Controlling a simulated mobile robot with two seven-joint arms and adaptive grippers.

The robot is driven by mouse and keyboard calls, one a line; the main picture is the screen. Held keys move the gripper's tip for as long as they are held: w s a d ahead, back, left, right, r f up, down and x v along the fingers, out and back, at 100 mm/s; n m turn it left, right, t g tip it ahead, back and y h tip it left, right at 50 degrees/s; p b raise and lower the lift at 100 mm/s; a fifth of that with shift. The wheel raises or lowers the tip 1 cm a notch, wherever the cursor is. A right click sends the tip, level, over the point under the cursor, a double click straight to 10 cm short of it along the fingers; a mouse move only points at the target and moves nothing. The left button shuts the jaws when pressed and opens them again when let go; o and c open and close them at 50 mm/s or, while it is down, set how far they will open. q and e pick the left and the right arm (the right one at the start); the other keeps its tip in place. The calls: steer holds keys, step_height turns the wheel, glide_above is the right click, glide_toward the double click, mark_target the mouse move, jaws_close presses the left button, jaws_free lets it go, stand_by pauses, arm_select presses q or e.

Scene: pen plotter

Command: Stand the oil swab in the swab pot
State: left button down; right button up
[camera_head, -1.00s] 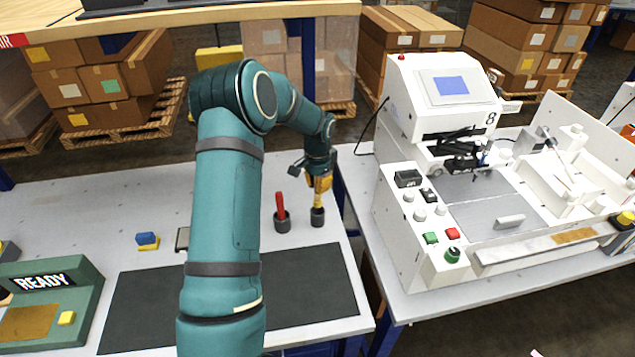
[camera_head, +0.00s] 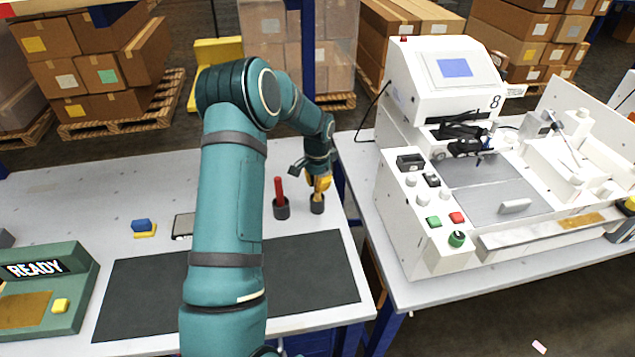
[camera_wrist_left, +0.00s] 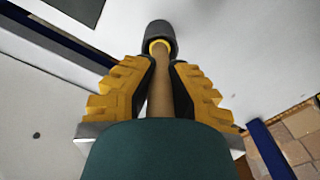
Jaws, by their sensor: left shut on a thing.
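My left gripper (camera_head: 320,184) has yellow finger pads and is shut on the oil swab (camera_head: 318,196), a slim tan stick. The swab points down at a small dark round pot (camera_head: 317,206) at the bench's right side. In the left wrist view the stick (camera_wrist_left: 160,85) runs between the gripper's fingers (camera_wrist_left: 160,90) to a yellow ring at a dark cylinder (camera_wrist_left: 160,32). The swab's lower end is hidden, so I cannot tell how deep it sits. My right gripper is not in view.
A second dark pot (camera_head: 281,211) holding a red stick (camera_head: 279,188) stands just left. A dark mat (camera_head: 310,275) lies in front. A white plotter machine (camera_head: 395,200) stands on the table to the right. A blue-and-yellow block (camera_head: 143,229) and a green READY box (camera_head: 75,285) are at left.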

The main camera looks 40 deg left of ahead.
arm_select(q)
steer(key=c, duration=1)
jaws_free()
steer(key=shift+c, duration=0.2)
steer(key=shift+r, duration=0.1)
step_height(320, 180, up, 12)
steer(key=shift+f, duration=0.1)
steer(key=shift+s, duration=0.1)
